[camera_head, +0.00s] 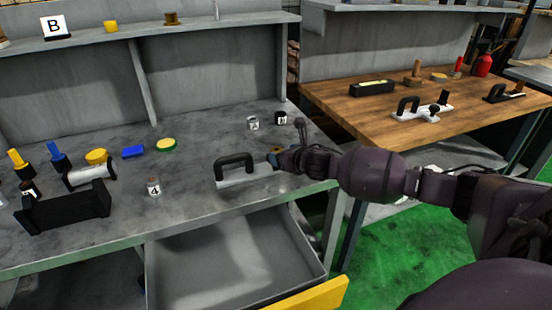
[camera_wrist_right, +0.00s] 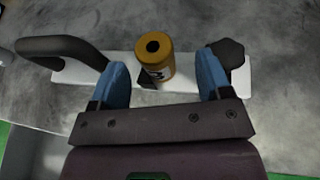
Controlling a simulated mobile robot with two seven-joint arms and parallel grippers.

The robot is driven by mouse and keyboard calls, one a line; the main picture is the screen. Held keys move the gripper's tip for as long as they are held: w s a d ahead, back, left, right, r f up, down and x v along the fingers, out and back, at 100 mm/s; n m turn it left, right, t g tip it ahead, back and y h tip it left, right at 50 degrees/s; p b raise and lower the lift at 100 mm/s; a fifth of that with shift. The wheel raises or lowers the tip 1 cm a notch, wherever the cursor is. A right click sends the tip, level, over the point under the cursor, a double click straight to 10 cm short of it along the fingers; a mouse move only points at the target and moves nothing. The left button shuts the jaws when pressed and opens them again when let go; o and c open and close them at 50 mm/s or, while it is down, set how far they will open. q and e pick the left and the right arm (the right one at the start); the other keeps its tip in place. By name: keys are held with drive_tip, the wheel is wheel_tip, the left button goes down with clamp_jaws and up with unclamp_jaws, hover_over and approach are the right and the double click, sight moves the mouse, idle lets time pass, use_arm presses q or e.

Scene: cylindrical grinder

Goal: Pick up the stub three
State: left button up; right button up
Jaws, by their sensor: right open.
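In the right wrist view a short brass-yellow stub (camera_wrist_right: 155,62) with a dark hole in its top stands by the white plate of a black-handled tool. Its label is partly hidden, so I cannot read its number. My right gripper (camera_wrist_right: 165,82) is open, its blue fingers on either side of the stub with gaps showing. In the head view the right gripper (camera_head: 275,158) is at the right end of the black-handled tool (camera_head: 245,175), and the stub is mostly hidden there. My left gripper is out of view.
Other labelled stubs stand on the grey bench: one marked 4 (camera_head: 154,187), a grey one (camera_head: 252,123) and a dark one (camera_head: 281,118). A black block (camera_head: 65,208) is at left. An open drawer (camera_head: 235,255) juts out below the front edge.

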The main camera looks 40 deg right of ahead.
sight(276, 149)
drive_tip(key=x, duration=0.1)
drive_tip(key=b+x, duration=0.1)
drive_tip(key=x, duration=0.1)
drive_tip(key=shift+w+a+f, duration=0.15)
drive_tip(key=shift+w+a, duration=0.1)
drive_tip(key=shift+w, duration=0.3)
clamp_jaws()
